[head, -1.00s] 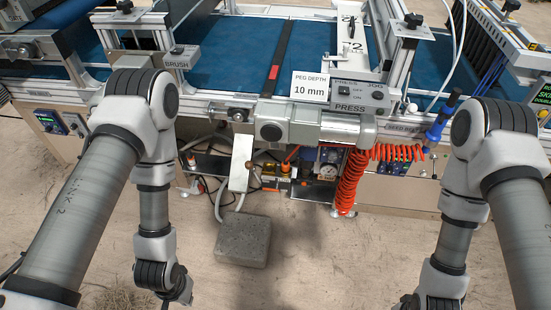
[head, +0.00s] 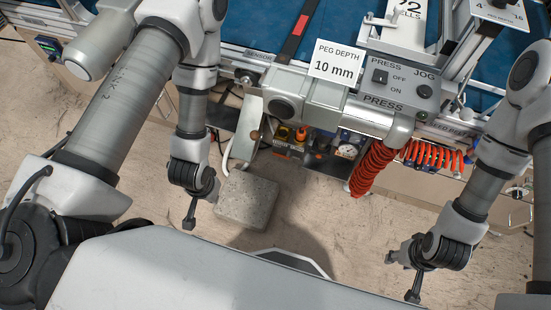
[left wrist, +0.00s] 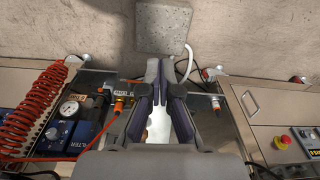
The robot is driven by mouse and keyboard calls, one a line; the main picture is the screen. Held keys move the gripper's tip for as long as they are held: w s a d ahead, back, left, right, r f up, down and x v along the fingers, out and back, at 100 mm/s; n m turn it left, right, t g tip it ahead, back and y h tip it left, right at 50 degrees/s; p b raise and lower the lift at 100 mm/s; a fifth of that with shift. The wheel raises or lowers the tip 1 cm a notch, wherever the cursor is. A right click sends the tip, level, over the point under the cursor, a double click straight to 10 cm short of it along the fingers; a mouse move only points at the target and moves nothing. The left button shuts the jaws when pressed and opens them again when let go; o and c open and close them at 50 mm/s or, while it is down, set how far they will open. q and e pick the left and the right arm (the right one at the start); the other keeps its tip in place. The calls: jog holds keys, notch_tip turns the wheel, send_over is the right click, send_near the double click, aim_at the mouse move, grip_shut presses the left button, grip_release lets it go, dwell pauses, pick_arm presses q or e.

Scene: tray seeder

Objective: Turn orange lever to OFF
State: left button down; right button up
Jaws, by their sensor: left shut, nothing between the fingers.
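Small orange parts (head: 300,134) show beside yellow fittings under the machine's press in the head view; which one is the lever I cannot tell. In the left wrist view, an orange piece (left wrist: 118,106) sits by a labelled fitting, just left of my left gripper (left wrist: 163,68). The left gripper is shut, with nothing between its fingers, and appears apart from that piece. Its fingers hide part of the area behind. My right gripper (head: 396,257) is small at the lower right of the head view, far from the orange parts; its jaw state is unclear.
A grey stone block (head: 247,200) lies on the floor, also in the left wrist view (left wrist: 163,30). A coiled red hose (head: 372,168) hangs right of the fittings, near a gauge (head: 346,151). The press box (head: 400,82) stands above. Open floor lies in front.

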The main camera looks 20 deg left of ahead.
pick_arm(q)
jog(key=w+d+f+t+b, duration=0.3)
jog(key=w+f+t+b, duration=0.2)
jog(key=w+f+b, duration=0.5)
jog(key=w+d+f+t+b, duration=0.3)
jog(key=w+f+t+b, duration=0.2)
jog(key=w+f+b, duration=0.6)
notch_tip(320, 180, down, 6)
jog(key=b, duration=0.4)
jog(key=shift+d+f+m, duration=0.15)
jog(key=shift+d+m, duration=0.25)
jog(key=shift+b, duration=0.3)
jog(key=b, duration=0.6)
send_near(277, 155)
jog(key=x, duration=0.7)
jog(key=shift+f, duration=0.2)
jog(key=shift+a, duration=0.1)
